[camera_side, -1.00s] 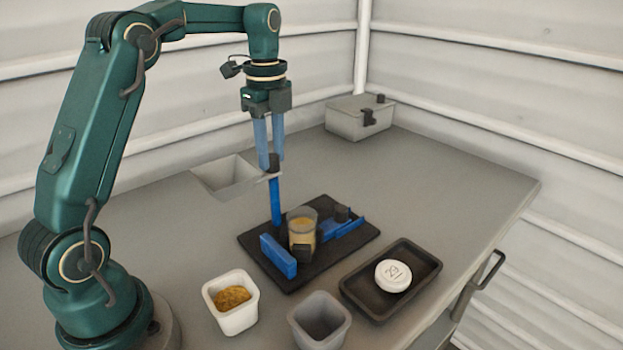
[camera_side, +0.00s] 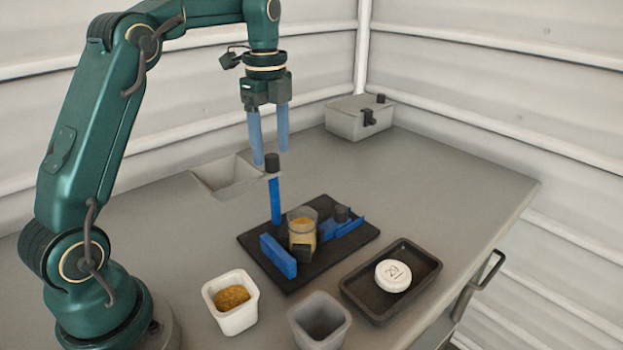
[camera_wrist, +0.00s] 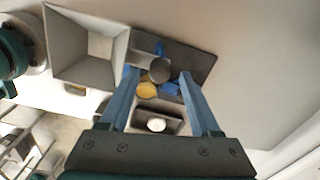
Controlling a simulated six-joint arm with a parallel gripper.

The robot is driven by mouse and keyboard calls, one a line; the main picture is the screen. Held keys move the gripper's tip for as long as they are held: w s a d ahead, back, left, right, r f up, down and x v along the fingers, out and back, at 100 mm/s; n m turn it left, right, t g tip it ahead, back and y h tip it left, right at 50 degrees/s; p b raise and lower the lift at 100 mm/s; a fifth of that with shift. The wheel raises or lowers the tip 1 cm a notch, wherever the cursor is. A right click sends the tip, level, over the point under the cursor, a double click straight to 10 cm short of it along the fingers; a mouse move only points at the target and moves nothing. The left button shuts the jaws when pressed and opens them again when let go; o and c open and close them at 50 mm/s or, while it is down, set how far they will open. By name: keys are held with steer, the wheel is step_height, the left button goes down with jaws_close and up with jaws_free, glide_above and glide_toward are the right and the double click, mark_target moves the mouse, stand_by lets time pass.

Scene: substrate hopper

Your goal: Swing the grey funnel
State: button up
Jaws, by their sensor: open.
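The grey funnel (camera_side: 226,178) is a square hopper on the left of an upright blue post (camera_side: 275,202) with a dark knob (camera_side: 272,161) on top. It is turned away from the clear jar (camera_side: 302,223). In the wrist view the funnel (camera_wrist: 88,45) is at upper left, and the knob (camera_wrist: 160,70) shows between the fingers. My gripper (camera_side: 270,157) is open and empty, its fingertips around or just above knob height. The jar has yellowish contents and stands on the black base plate (camera_side: 345,250), right of the post.
A blue block and a blue bracket (camera_side: 348,228) flank the jar. In front are a white tub (camera_side: 238,318) of brown grain, an empty grey cup (camera_side: 320,335) and a black tray (camera_side: 425,266) with a white lid (camera_side: 393,275) marked 29. A grey box (camera_side: 355,125) stands at the back. The bench's right side is clear.

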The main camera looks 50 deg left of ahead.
steer(key=shift+r, duration=1.85)
